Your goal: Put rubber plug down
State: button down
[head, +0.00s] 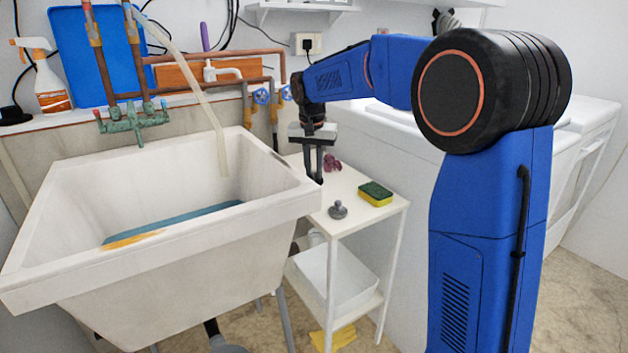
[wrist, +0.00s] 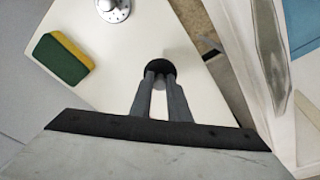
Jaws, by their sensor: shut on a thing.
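My gripper (head: 317,180) points down over the small white side table (head: 362,212), beside the sink's right edge. In the wrist view my gripper (wrist: 160,85) is shut on a round black rubber plug (wrist: 160,67), held between the fingertips. The plug is close over the white tabletop (wrist: 125,60); I cannot tell whether it touches it. In the head view the plug is hard to make out against the dark fingers and the sink rim.
A yellow-green sponge (head: 375,194), a grey metal knobbed piece (head: 338,210) and a dark red item (head: 332,163) sit on the tabletop. The white sink (head: 215,262) stands close on the left. Bare tabletop lies between these things.

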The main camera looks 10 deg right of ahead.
aim_at(314, 172)
jog(key=shift+f, duration=1.7)
jog(key=shift+f, duration=0.15)
jog(key=c, duration=1.7)
grip_release()
jog(key=shift+o, duration=0.2)
notch_tip(314, 172, up, 11)
jog(key=s, duration=0.2)
jog(key=s+d+r+n, duration=0.1)
jog(key=s+d+r, duration=0.15)
jog(key=s, duration=0.95)
jog(key=s+d+f+n+t, duration=0.1)
jog(key=s+f, duration=0.4)
jog(key=s, duration=0.4)
jog(key=s+d+f+n+t, duration=0.1)
jog(key=s+d+f+n, duration=0.1)
jog(key=s+f, duration=0.4)
jog(key=s+d+f+n+t, duration=0.1)
jog(key=s+f, duration=0.4)
jog(key=s, duration=0.9)
jog(key=shift+d+f+y, duration=0.3)
jog(key=shift+d+y, duration=0.1)
jog(key=shift+d, duration=0.15)
